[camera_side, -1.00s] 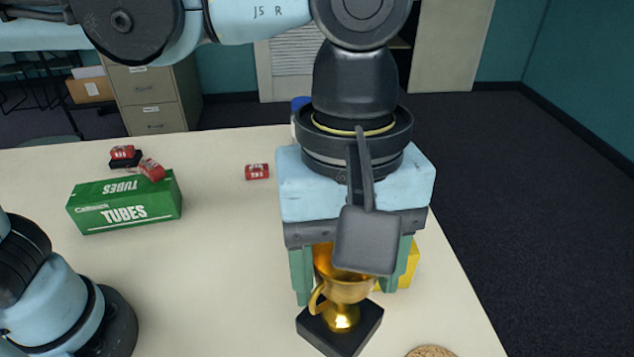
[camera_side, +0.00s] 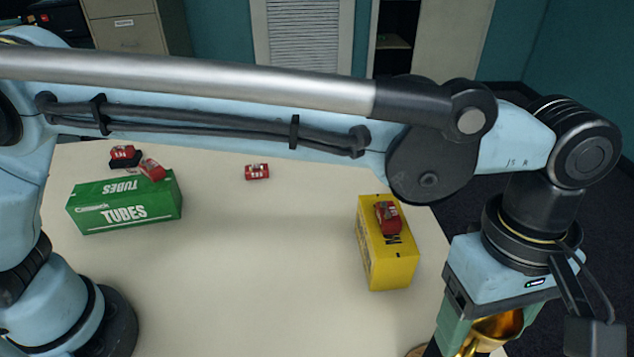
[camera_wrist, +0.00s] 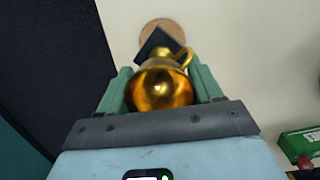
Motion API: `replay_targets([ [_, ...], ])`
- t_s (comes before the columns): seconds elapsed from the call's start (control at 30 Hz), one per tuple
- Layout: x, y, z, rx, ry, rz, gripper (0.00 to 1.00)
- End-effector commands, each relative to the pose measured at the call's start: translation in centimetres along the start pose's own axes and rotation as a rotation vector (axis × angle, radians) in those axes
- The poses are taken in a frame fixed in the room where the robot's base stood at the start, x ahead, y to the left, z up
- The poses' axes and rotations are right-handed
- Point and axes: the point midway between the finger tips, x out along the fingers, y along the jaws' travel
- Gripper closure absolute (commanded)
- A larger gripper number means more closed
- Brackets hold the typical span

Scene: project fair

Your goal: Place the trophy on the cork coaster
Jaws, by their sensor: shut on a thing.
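The gold trophy with a dark square base shows at the lower right of the side view (camera_side: 497,325) and in the wrist view (camera_wrist: 165,85). My gripper (camera_wrist: 159,67) is shut on its cup, with a green finger on each side. The cork coaster is a tan disc beyond the trophy's base in the wrist view (camera_wrist: 163,23); the base covers part of it. In the side view only a sliver of the coaster (camera_side: 414,352) shows at the bottom edge, beside the dark base. I cannot tell whether the base touches the coaster.
A yellow box (camera_side: 390,262) with a small red item (camera_side: 388,217) on top stands left of my gripper. A green TUBES box (camera_side: 130,208) and several small red items lie farther left. The table's middle is clear. Its right edge is near my gripper.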

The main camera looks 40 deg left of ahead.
Motion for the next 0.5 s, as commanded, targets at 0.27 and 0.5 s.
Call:
replay_targets([
  [0.27, 2.7, 0.0, -0.3, 0.0, 0.0, 0.0, 1.0],
  [0.5, 5.4, -0.1, -0.7, 0.0, 0.0, 0.0, 1.0],
])
